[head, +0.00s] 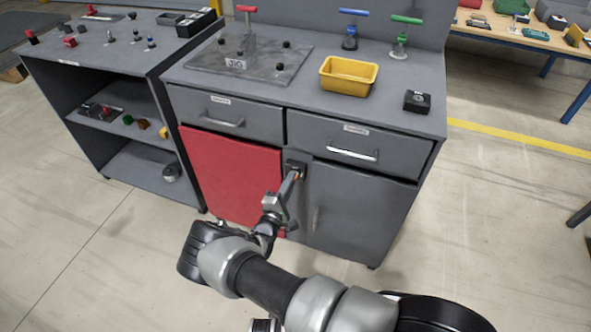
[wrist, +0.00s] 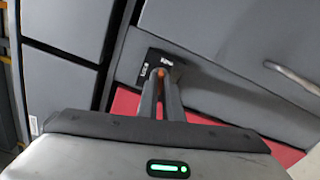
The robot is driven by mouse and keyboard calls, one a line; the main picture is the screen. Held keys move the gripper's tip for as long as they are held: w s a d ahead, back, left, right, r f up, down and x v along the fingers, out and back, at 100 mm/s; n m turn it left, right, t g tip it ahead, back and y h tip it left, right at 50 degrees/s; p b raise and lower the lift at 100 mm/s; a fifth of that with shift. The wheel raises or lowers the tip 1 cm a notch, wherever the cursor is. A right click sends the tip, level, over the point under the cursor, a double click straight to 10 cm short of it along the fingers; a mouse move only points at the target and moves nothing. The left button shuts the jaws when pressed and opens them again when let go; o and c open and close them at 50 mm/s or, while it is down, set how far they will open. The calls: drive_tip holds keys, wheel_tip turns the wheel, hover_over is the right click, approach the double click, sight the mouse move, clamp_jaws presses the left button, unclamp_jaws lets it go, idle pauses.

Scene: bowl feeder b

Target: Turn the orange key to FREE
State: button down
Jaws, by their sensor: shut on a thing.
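The orange key (wrist: 161,73) shows as a small bit of orange between my fingertips in the wrist view. It sits at a black lock plate (wrist: 152,67) on the cabinet front; the plate also shows in the head view (head: 294,167), between the red door and the grey door. The plate carries two small white labels, too small to read surely. My gripper (wrist: 161,88) is shut on the key, its two fingers pointing at the plate. In the head view my gripper (head: 291,183) hides most of the key, so its turn angle cannot be told.
The red door (head: 232,172) and grey door (head: 350,208) are shut below two drawers (head: 356,147). A yellow bin (head: 348,76), a black block (head: 417,101) and several T-handled tools stand on top. An open shelf unit (head: 92,95) adjoins at left.

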drive_tip(key=shift+m+p, duration=0.75)
drive_tip(key=shift+m, duration=1.15)
drive_tip(key=c, duration=1.8)
unclamp_jaws()
drive_tip(key=shift+c, duration=0.2)
drive_tip(key=p+v, duration=0.2)
drive_tip(key=v, duration=0.5)
